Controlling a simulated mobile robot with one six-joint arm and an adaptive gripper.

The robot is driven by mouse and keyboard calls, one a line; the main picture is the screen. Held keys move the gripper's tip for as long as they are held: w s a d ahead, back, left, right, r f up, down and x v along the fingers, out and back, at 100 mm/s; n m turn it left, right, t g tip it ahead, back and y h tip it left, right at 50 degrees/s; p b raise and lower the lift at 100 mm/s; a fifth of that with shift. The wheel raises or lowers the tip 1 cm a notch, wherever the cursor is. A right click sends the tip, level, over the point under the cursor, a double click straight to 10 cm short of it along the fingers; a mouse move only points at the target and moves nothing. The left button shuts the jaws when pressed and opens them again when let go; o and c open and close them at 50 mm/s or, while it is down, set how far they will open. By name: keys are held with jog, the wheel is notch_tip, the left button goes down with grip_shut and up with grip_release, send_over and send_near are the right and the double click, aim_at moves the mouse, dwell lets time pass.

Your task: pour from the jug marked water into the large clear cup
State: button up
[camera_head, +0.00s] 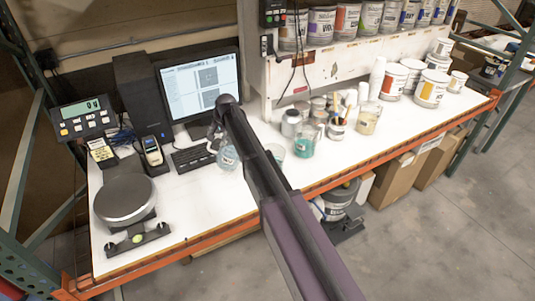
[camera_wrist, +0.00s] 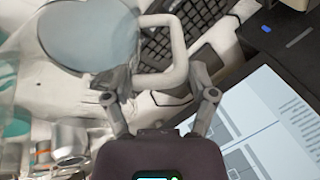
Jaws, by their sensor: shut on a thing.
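A clear jug with a white handle is partly hidden behind my arm in the head view (camera_head: 229,160). It also shows at the top left of the wrist view (camera_wrist: 88,38), with a pale blue-grey round opening. My gripper (camera_wrist: 163,82) is shut on its handle. Any marking on the jug is not readable. A clear cup (camera_head: 276,152) stands just right of my arm, partly hidden by it. A large clear rim shows at the left edge of the wrist view (camera_wrist: 22,65), close beside the jug; I cannot tell for certain which vessel it is.
A clear jug with teal contents (camera_head: 303,146) and one with yellowish contents (camera_head: 367,121) stand to the right, near several small cans. A round scale (camera_head: 125,201) is at left.

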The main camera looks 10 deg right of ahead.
aim_at(209, 143)
jog(key=a+f+h+b, duration=0.1)
jog(key=w+a+f, duration=0.1)
jog(key=shift+a+f+g+h+b, duration=0.1)
jog(key=shift+f+g+h+b, duration=0.2)
jog(key=shift+f+h+b, duration=0.1)
jog(key=shift+w+a+f+g+h+b, duration=0.15)
jog(key=shift+a+f+g+h+b, duration=0.25)
jog(key=shift+a+f+h+b, duration=0.5)
jog(key=shift+d, duration=0.2)
